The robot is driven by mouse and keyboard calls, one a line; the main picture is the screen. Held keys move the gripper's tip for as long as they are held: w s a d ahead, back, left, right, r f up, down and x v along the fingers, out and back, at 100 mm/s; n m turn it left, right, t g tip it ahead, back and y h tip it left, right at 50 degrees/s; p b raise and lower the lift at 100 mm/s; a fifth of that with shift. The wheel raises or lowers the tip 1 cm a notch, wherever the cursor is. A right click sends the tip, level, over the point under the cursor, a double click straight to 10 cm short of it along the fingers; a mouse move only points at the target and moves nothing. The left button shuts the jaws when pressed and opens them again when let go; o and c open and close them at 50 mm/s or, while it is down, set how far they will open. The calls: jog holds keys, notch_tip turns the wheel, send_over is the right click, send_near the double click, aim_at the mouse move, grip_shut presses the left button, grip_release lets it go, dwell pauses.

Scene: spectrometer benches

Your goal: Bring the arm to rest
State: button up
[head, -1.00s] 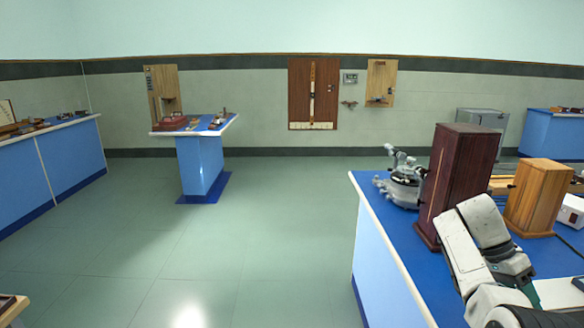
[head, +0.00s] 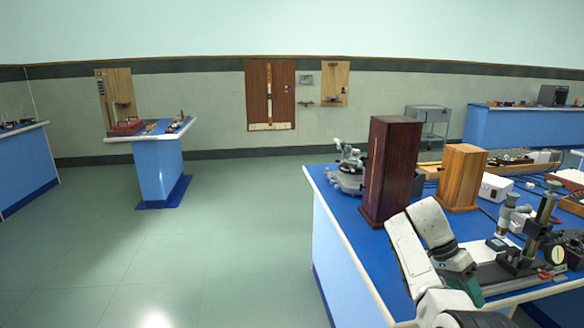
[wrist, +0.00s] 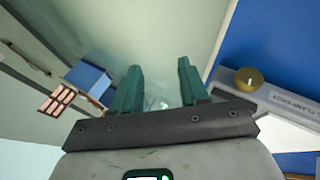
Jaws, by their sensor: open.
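My gripper (wrist: 158,90) shows in the wrist view with its two green fingers apart and nothing between them. Behind the fingers lie pale floor and wall, seen at a tilt. In the head view my white and grey arm is folded at the lower right, in front of the blue-topped bench (head: 345,235). In the wrist view a blue surface (wrist: 285,45) and a round brass knob (wrist: 249,79) are to the right of the fingers.
A dark red wooden box (head: 391,170) and a lighter wooden box (head: 461,178) stand on the near bench beside my arm. A metal instrument (head: 347,170) sits at its left corner. Another blue bench (head: 158,170) stands at the left. Open floor (head: 215,240) lies between them.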

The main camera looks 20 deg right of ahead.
jog(key=s+a+f+n+t, duration=0.2)
jog(key=s+a+f+n, duration=0.2)
jog(key=a+f, duration=0.45)
jog(key=s+a+f+n+t, duration=0.2)
jog(key=s+a+f+n, duration=0.15)
jog(key=a+f, duration=0.45)
jog(key=s+a+n+t+y, duration=0.3)
jog(key=s+a+n, duration=0.7)
jog(key=s+a, duration=0.5)
jog(key=s+r, duration=0.1)
jog(key=s, duration=0.1)
jog(key=shift+s+n+t+p, duration=0.35)
jog(key=shift+t+p, duration=0.05)
